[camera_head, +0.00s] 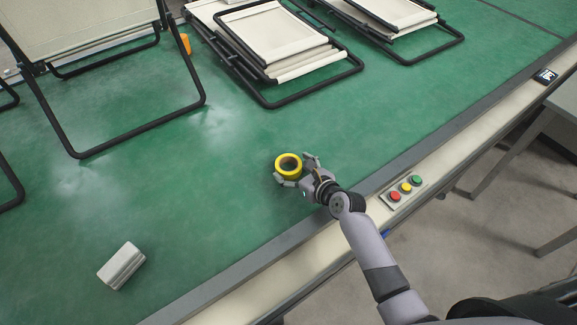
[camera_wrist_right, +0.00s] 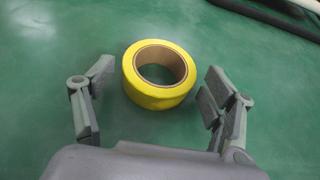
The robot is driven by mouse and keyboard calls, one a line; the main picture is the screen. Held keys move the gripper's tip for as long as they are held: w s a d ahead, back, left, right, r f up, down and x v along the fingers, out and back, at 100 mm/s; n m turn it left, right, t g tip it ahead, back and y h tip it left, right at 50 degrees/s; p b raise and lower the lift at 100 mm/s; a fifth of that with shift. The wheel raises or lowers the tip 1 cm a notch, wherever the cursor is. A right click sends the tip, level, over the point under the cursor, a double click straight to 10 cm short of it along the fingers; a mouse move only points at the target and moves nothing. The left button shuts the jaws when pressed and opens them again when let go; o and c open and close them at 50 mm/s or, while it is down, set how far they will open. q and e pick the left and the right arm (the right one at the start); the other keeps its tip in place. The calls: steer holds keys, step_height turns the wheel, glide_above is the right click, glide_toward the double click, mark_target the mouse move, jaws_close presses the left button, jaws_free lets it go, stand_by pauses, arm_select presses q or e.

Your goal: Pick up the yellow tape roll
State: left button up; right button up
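The yellow tape roll (camera_head: 288,166) lies flat on the green work surface (camera_head: 190,230) in the head view. Its brown cardboard core shows in the right wrist view, where the roll (camera_wrist_right: 158,98) sits between and slightly beyond the two spread fingers. My right gripper (camera_head: 296,172) is open around the near side of the roll. In the wrist view, a gap shows between the roll and each finger of the gripper (camera_wrist_right: 152,105). My left gripper is not in any view.
Folded loungers with black frames (camera_head: 270,40) lie along the back. A raised lounger frame (camera_head: 125,145) stands at upper left. A grey-white block (camera_head: 121,265) lies at lower left. A button panel (camera_head: 404,191) sits on the front ledge. The surface around the roll is clear.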

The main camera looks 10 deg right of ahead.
steer(key=c, duration=1)
steer(key=shift+r, duration=0.1)
